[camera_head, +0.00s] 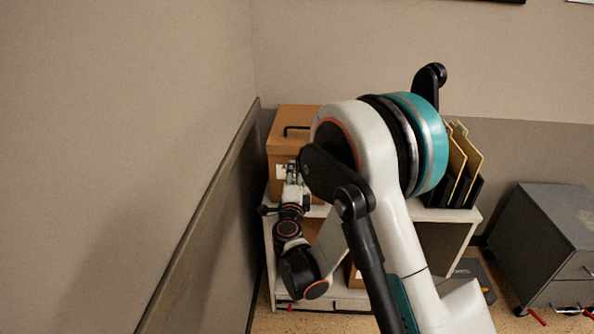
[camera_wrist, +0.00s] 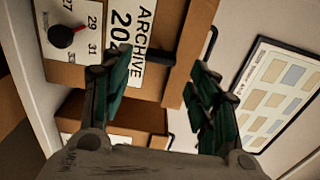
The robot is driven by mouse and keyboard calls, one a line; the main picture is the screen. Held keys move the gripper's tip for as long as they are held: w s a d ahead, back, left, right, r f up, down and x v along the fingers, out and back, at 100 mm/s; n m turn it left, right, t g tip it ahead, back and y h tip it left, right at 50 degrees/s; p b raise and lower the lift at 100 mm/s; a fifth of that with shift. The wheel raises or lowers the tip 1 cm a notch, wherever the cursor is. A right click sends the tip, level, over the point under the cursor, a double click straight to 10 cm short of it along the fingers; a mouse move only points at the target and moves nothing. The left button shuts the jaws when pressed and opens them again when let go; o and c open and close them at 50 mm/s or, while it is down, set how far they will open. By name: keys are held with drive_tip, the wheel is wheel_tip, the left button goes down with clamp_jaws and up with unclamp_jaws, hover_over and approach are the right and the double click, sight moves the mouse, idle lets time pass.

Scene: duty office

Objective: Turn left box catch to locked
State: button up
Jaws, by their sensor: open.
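A brown archive box (camera_head: 285,150) stands on the shelf unit by the left wall. In the wrist view the box (camera_wrist: 182,50) shows a white ARCHIVE label (camera_wrist: 128,38). Beside that label is a black round knob (camera_wrist: 62,37) with a red mark, on a white plate with numbers. I take this knob for the catch, but cannot read its locked position. My gripper (camera_head: 292,172) is in front of the box. In the wrist view my gripper (camera_wrist: 158,80) is open, with nothing between its fingers. The knob lies outside the fingers, up and left of them.
The white shelf unit (camera_head: 455,240) holds another brown box (camera_wrist: 140,118) below. File holders (camera_head: 462,165) stand on its top at right. The left wall (camera_head: 200,240) is close to my arm. A grey cabinet (camera_head: 550,235) stands at right. A framed chart (camera_wrist: 275,95) shows in the wrist view.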

drive_tip(key=s, duration=0.6)
drive_tip(key=shift+s, duration=0.25)
drive_tip(key=shift+a, duration=0.1)
